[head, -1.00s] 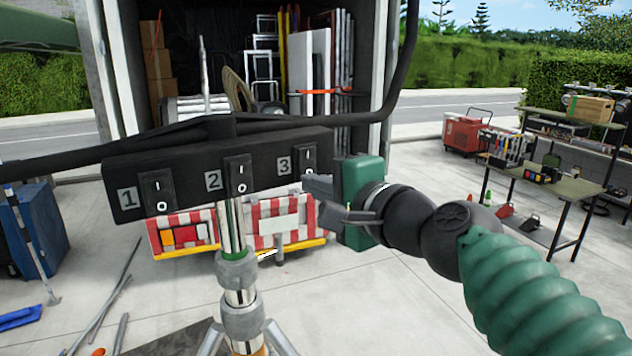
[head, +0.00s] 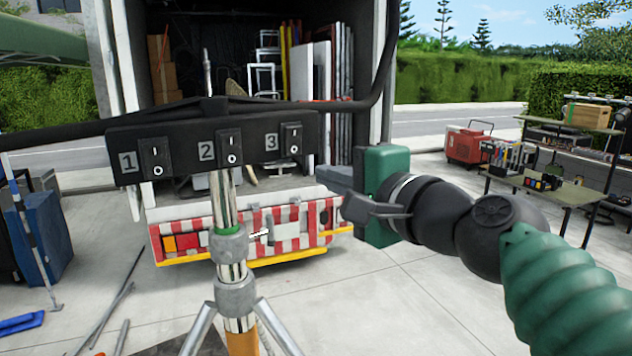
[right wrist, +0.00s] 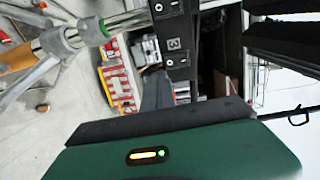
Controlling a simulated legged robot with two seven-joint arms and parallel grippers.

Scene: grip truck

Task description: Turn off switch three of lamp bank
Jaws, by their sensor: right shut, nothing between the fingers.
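The lamp bank (head: 185,145) is a black bar on a metal stand, with three rocker switches numbered 1, 2 and 3 along its front. Switch three (head: 291,139) is at the right end, beside its "3" label; it also shows in the right wrist view (right wrist: 176,61). Switch one (head: 153,158) and switch two (head: 229,149) are to its left. My right gripper (head: 343,192) is shut and empty, to the right of and below switch three, apart from the bar. In the right wrist view, its dark fingers (right wrist: 157,92) point toward the switch end. My left gripper is not in view.
The stand's pole (head: 224,205) and spread legs are below the bar. A red-and-white striped barrier (head: 285,225) is behind, at the back of an open truck. Shelves (head: 570,140) with tools are at the right. Blue case (head: 40,235) stands left.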

